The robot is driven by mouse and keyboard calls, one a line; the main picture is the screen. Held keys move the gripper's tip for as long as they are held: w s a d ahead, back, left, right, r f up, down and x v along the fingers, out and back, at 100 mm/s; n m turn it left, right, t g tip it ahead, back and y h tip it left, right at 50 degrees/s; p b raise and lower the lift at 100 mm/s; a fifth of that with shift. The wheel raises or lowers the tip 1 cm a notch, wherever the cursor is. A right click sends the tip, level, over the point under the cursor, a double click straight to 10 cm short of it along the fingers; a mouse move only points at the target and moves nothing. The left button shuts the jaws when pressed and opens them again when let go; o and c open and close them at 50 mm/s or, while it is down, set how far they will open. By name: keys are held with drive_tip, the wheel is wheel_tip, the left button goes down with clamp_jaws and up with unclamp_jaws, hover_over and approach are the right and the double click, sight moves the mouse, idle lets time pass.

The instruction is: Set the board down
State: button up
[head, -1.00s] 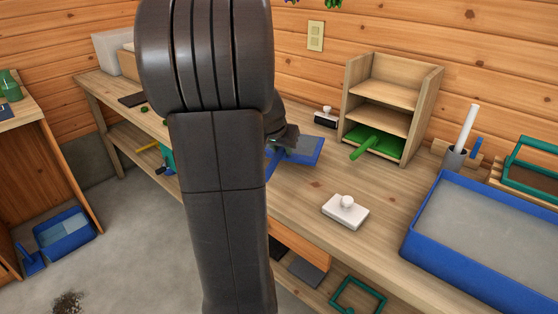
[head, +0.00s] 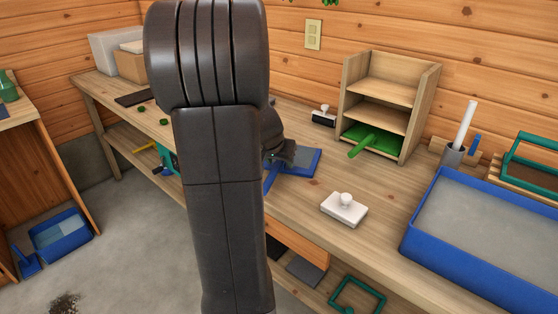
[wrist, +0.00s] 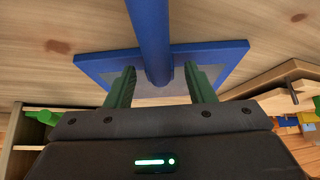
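The blue board (head: 303,161), a flat plate with a blue handle, lies on the workbench (head: 300,200) behind my arm and appears flat on the wood. In the wrist view the board (wrist: 225,55) has its thick handle (wrist: 150,35) running up between my two green fingers. My gripper (wrist: 160,67) is open around the handle, with a gap visible on each side. In the head view my gripper (head: 280,157) is over the board's left part and hides some of it.
A wooden shelf unit (head: 389,105) holding a green board (head: 373,143) stands behind. A white block with a knob (head: 344,208) and a blue tray (head: 480,255) are to the right. A black-based block (head: 323,116) lies near the wall. Bare bench lies between board and white block.

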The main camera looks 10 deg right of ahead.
drive_tip(key=shift+r, duration=0.1)
drive_tip(key=shift+r+p, duration=0.2)
drive_tip(key=shift+p, duration=0.15)
drive_tip(key=v, duration=1.1)
drive_tip(key=shift+s+r+p, duration=0.2)
drive_tip(key=shift+r+p, duration=0.1)
drive_tip(key=shift+p, duration=0.15)
